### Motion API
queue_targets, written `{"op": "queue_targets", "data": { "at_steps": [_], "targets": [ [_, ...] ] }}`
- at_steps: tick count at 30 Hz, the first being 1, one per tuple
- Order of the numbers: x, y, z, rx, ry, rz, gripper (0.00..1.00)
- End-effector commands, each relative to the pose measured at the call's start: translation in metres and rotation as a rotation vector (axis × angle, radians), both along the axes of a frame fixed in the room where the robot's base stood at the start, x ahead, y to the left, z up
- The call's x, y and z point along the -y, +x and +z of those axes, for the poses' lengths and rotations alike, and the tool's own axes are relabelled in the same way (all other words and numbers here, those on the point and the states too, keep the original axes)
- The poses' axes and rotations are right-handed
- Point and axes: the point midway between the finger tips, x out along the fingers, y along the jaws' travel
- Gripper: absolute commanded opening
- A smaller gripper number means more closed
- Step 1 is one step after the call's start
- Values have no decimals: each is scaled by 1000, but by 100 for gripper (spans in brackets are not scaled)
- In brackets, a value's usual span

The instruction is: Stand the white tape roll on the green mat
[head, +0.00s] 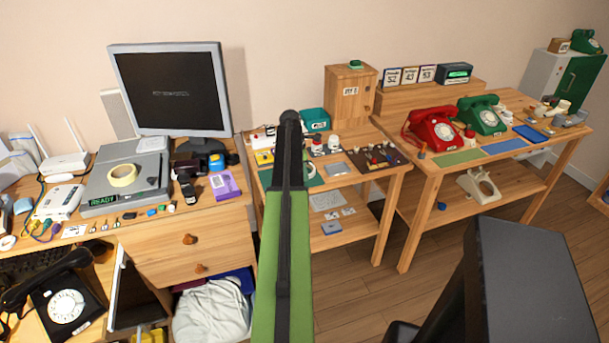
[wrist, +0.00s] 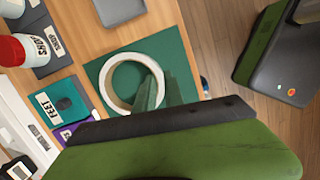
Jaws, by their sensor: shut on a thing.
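The white tape roll (wrist: 106,82) shows in the wrist view as a ring seen from above, over the dark green mat (wrist: 177,52). My gripper (wrist: 151,93) is shut on the roll at its lower right wall; its green fingers cover that part. I cannot tell whether the roll touches the mat. In the head view my arm reaches over the middle table and hides the roll and my fingertips; part of the green mat (head: 316,178) shows beside the arm.
In the wrist view a grey tray (wrist: 120,8), a red-capped jar (wrist: 12,50) and a teal box (wrist: 62,103) are close to the mat. A cream tape roll (head: 122,175) lies on a grey device at left. A purple box (head: 225,184) sits left of my arm.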

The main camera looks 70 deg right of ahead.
Motion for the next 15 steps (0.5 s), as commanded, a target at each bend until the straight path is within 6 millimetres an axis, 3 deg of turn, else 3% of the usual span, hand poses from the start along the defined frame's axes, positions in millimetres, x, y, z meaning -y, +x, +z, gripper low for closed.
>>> {"op": "queue_targets", "data": {
  "at_steps": [2,3,8,15],
  "targets": [
    [0,0,-4,0,0,0,0],
    [0,0,-4,0,0,0,14],
    [0,0,-3,0,0,1,35],
    [0,1,-3,0,0,1,35]
  ]
}}
